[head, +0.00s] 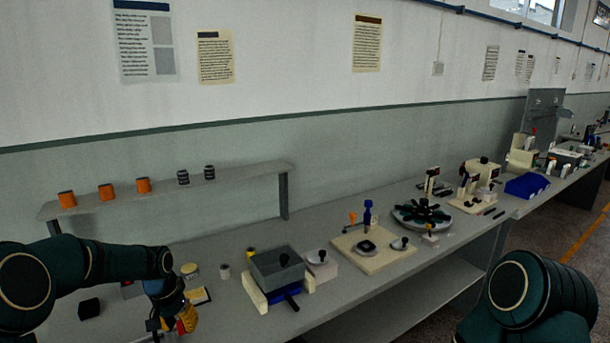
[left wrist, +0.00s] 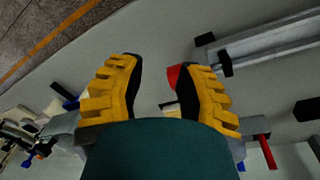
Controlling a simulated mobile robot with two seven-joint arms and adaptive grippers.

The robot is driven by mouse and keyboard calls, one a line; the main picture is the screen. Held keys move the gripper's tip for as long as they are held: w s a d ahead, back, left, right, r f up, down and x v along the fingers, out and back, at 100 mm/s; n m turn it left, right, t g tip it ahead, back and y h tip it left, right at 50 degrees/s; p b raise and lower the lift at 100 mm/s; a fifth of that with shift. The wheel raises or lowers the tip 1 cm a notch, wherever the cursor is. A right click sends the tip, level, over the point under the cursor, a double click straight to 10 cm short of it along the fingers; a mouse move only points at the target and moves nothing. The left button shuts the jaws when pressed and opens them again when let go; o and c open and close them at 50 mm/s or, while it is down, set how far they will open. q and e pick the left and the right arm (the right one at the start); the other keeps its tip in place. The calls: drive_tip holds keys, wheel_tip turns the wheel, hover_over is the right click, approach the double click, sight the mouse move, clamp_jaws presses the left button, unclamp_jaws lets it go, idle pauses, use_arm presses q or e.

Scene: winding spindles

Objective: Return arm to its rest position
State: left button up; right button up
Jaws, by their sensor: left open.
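My left arm (head: 105,262) comes in from the left over the near bench. Its left gripper (head: 184,320) hangs low by the bench's front, with yellow finger pads. In the left wrist view the left gripper (left wrist: 163,68) has its two yellow fingers spread apart, with no object held between them. A red piece (left wrist: 177,76) shows beside the right-hand finger; I cannot tell whether they touch. My right arm (head: 530,300) shows at the lower right as a dark rounded link; its gripper is out of view.
A shelf (head: 245,176) with orange and dark-banded spools stands behind. A grey box fixture (head: 277,270), a cream board (head: 372,250) and a round carousel (head: 422,215) stand to the right. A black block (head: 89,308) and a yellow-lidded jar (head: 190,270) are near the left arm.

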use_arm(q)
drive_tip(key=s+d+f+h, duration=0.2)
drive_tip(key=s+d+f, duration=0.8)
drive_tip(key=d+f, duration=0.4)
drive_tip(key=s+d+f+n, duration=0.1)
drive_tip(key=s+d+f, duration=0.1)
drive_tip(key=s, duration=0.5)
drive_tip(key=s+d+f+n+t+b, duration=0.1)
drive_tip(key=s+d+f, duration=0.1)
drive_tip(key=s+d, duration=0.2)
drive_tip(key=s, duration=0.3)
drive_tip(key=shift+s+d+f+n+h, duration=0.2)
drive_tip(key=shift+s+f+n+h, duration=0.2)
